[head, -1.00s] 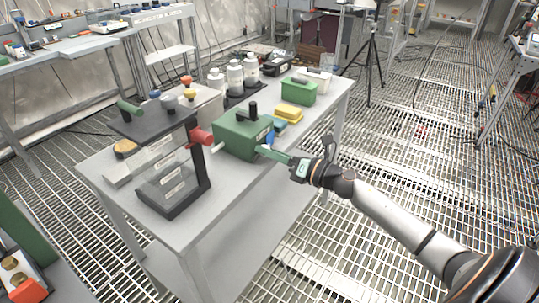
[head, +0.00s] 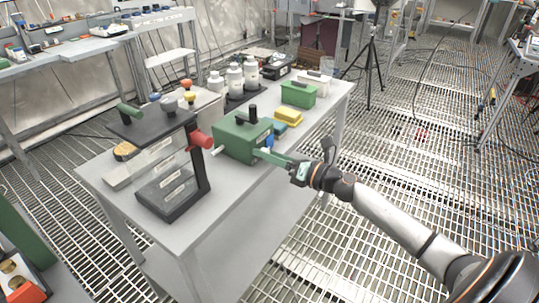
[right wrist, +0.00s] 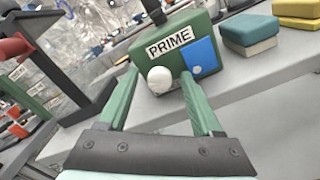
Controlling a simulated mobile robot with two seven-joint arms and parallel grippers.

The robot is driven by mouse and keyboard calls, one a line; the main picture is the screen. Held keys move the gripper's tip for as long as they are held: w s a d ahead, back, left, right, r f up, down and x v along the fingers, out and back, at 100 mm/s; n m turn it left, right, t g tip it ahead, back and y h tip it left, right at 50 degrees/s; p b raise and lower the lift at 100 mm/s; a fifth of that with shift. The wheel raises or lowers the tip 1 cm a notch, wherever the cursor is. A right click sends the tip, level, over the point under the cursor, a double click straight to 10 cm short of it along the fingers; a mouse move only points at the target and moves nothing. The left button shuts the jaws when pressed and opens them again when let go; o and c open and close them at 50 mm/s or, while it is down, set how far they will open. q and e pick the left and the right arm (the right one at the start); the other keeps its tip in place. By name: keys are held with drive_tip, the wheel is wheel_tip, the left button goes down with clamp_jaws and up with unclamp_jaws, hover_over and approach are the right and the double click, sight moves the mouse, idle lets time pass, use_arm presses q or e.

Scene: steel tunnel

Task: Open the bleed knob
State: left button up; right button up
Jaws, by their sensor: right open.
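A green box (head: 238,140) with a black top handle stands on the grey bench; its face reads PRIME in the right wrist view (right wrist: 188,35). A white round knob (right wrist: 160,80) sticks out of that face, left of a blue plate (right wrist: 201,57). No bleed label is readable. My right gripper (head: 263,152) reaches the box's front face from the right. It is open, with its green fingers on either side of the knob in the right wrist view (right wrist: 158,74); contact cannot be told. My left gripper is out of view.
A black stand (head: 172,190) with a red knob (head: 200,139) is left of the box. Yellow (head: 288,115) and teal blocks and a green bin (head: 298,95) lie beyond it. White bottles (head: 235,77) stand behind. The bench's front edge is below my right arm.

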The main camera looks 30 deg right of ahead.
drive_tip(key=v, duration=1.2)
drive_tip(key=shift+s, duration=0.25)
drive_tip(key=shift+d, duration=0.15)
idle(0.3)
